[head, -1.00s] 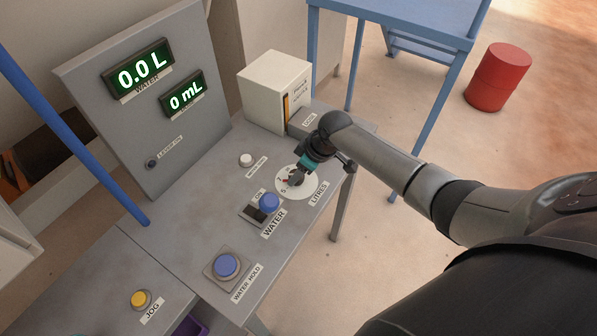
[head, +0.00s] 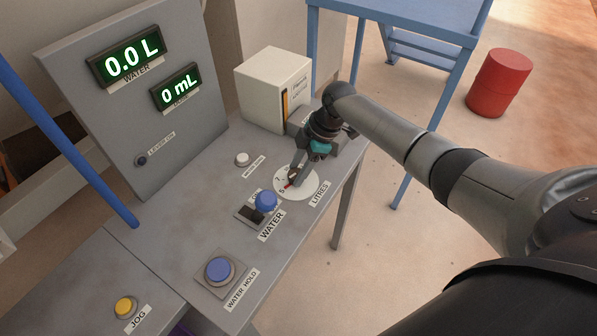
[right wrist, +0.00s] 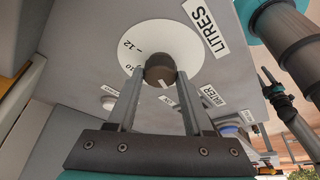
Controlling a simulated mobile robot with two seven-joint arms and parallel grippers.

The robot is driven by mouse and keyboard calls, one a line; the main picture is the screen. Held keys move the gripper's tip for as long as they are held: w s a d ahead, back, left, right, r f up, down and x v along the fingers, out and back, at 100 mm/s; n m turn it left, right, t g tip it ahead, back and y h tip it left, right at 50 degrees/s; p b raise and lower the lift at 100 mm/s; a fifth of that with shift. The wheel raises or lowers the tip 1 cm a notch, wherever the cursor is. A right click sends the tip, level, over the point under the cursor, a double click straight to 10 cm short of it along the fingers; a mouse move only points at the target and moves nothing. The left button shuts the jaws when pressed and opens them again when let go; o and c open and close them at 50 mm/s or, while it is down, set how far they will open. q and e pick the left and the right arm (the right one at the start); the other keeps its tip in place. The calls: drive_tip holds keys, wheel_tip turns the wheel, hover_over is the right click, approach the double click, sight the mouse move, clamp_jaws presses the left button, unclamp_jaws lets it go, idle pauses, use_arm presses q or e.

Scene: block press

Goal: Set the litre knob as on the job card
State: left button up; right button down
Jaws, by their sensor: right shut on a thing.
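The litre knob is a dark round knob (right wrist: 160,70) on a white dial disc (head: 308,189) labelled LITRES, on the grey bench. My right gripper (head: 293,180) reaches down over the dial from the upper right. In the right wrist view its two fingers (right wrist: 158,78) are closed on the sides of the knob. The marks 10 and 12 show on the dial there; 5 and 7 show in the head view, with a red mark near the 5. The knob's exact setting cannot be read. The job card is not identifiable. My left gripper is not in view.
A cream box (head: 270,85) stands behind the dial. Blue buttons (head: 266,201) (head: 219,270), a black switch (head: 251,214) and a white button (head: 242,159) are close by.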

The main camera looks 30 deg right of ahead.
idle(0.3)
drive_tip(key=shift+c, duration=1.5)
unclamp_jaws()
drive_tip(key=p+v, duration=0.1)
drive_tip(key=v, duration=1.4)
